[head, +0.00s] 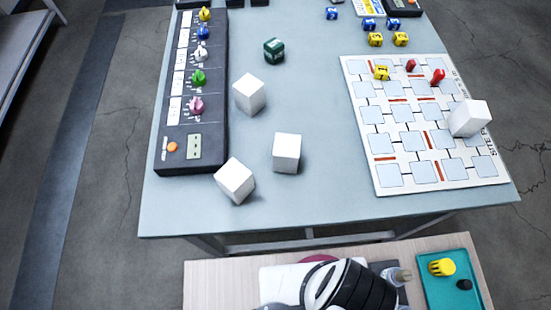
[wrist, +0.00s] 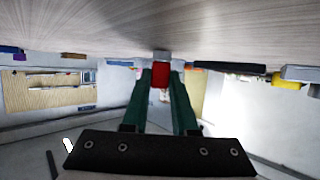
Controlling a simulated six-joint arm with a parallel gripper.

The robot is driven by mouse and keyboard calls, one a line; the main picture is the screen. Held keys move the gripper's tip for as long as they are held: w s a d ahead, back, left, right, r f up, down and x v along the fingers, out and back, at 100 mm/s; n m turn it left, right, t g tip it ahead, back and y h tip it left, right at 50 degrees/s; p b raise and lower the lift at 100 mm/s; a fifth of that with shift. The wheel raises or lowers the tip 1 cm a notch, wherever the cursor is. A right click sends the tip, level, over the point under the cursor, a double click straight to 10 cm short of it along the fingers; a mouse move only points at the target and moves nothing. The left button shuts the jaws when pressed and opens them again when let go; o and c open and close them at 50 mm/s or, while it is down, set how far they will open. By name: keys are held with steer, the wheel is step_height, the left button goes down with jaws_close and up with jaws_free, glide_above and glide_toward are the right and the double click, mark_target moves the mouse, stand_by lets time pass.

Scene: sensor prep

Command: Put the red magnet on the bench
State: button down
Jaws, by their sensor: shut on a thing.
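In the wrist view my gripper (wrist: 161,85) has its two green fingers closed on a red block-like piece (wrist: 161,76), which looks like the red magnet. A small grey thing (wrist: 161,55) is right at its far end, against a wood-grained surface (wrist: 230,30); I cannot tell if they touch. In the head view my black and white arm is over the wood-topped surface (head: 215,280) at the bottom edge, and the fingers and held piece are hidden. A large grey-blue table (head: 320,205) stands beyond it.
Three white cubes (head: 287,153) and a dark control panel (head: 190,120) are on the grey-blue table. A grid board (head: 390,175) holds another white cube (head: 469,118) and small red pieces (head: 438,76). A teal tray (head: 445,292) with a yellow piece (head: 441,267) is right of my arm.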

steer(key=shift+f, duration=0.1)
steer(key=c, duration=0.7)
jaws_free()
